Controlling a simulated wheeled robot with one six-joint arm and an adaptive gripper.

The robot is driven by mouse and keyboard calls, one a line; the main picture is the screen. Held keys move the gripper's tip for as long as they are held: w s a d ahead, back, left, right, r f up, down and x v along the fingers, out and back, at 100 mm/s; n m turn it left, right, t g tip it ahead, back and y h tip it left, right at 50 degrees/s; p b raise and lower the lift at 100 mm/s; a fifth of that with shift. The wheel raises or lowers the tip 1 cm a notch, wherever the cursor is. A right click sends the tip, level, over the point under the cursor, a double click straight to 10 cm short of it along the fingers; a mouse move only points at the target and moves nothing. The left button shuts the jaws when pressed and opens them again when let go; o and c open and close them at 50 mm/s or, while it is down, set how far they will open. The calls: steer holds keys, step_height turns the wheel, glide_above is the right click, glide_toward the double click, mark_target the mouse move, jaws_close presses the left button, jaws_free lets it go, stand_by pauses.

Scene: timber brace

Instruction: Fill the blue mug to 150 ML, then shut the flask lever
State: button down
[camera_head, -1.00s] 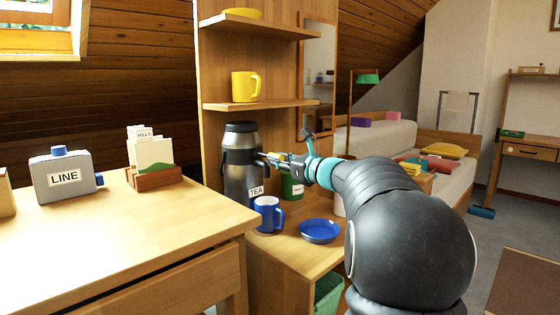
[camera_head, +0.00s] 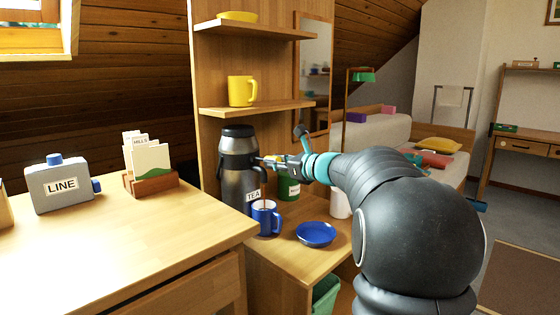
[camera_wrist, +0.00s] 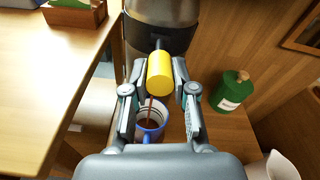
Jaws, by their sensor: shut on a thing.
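The grey flask (camera_head: 238,175), labelled TEA, stands upright on the low wooden shelf. Its lever ends in a yellow knob (camera_wrist: 160,75). My gripper (camera_head: 270,163) is shut on this lever, with one finger on each side of the knob. The blue mug (camera_head: 268,219) stands upright just below the flask's front; it also shows in the wrist view (camera_wrist: 158,134). A thin brown stream (camera_wrist: 149,111) runs down into the mug. Some brown liquid shows inside its white interior, but I cannot read the level or any mark.
A blue plate (camera_head: 316,234) lies right of the mug. A green container (camera_head: 288,188) stands behind the lever, and a white jug (camera_head: 340,204) stands right of it. A desk (camera_head: 130,230) fills the left, with a LINE box (camera_head: 62,185). A yellow mug (camera_head: 241,90) sits on the shelf above.

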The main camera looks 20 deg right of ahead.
steer(key=c, duration=0.9)
jaws_free()
steer(key=shift+s+d, duration=0.1)
steer(key=v, duration=1.1)
steer(key=shift+s+d, duration=0.1)
steer(key=shift+s, duration=0.25)
